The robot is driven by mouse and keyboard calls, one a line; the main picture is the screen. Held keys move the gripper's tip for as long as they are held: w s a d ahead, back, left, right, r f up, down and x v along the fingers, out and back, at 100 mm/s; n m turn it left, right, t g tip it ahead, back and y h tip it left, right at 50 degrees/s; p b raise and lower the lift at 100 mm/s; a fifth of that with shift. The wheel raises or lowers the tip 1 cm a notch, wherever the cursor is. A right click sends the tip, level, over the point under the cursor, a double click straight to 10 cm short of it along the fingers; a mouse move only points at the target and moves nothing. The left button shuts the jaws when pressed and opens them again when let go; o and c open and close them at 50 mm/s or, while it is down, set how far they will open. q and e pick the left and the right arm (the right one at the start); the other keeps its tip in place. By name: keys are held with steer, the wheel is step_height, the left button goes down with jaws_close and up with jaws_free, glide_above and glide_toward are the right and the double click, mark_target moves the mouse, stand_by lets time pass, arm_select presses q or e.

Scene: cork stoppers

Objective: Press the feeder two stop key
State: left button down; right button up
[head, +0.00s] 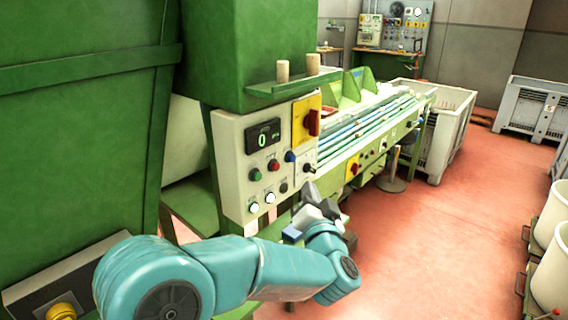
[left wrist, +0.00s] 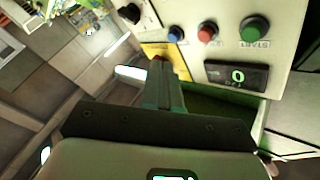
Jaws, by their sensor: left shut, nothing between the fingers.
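The pale control panel (head: 234,150) on the green machine carries a display reading 0 (head: 263,138). Below it are a green button (head: 255,174), a red button (head: 274,165) and a blue button (head: 290,156). A lower row has two white buttons (head: 262,203) and a dark one (head: 283,187). Labels are too small to tell which is feeder two stop. My right gripper is not in view.
A yellow plate with a red rotary switch (head: 312,122) is at the panel's upper right. Two corks (head: 283,71) stand on a green shelf above. A green conveyor bench (head: 370,130) runs back to the right. The red floor (head: 440,240) at right is clear.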

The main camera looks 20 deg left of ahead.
mark_target(276, 166)
arm_select(q)
steer(key=w+a+r+h, duration=0.1)
steer(key=w+a+r, duration=0.1)
steer(key=a, duration=0.3)
steer(key=shift+a+t+b, duration=0.3)
steer(key=shift+a, duration=0.1)
stand_by(0.8)
steer(key=shift+r, duration=0.1)
stand_by(1.8)
steer(key=shift+w+a, duration=0.15)
steer(key=shift+a, duration=0.2)
steer(key=shift+w+a, duration=0.15)
steer(key=shift+a, duration=0.3)
stand_by(0.7)
steer(key=shift+d, duration=0.1)
steer(key=shift+s+d, duration=0.3)
steer(key=shift+d, duration=0.45)
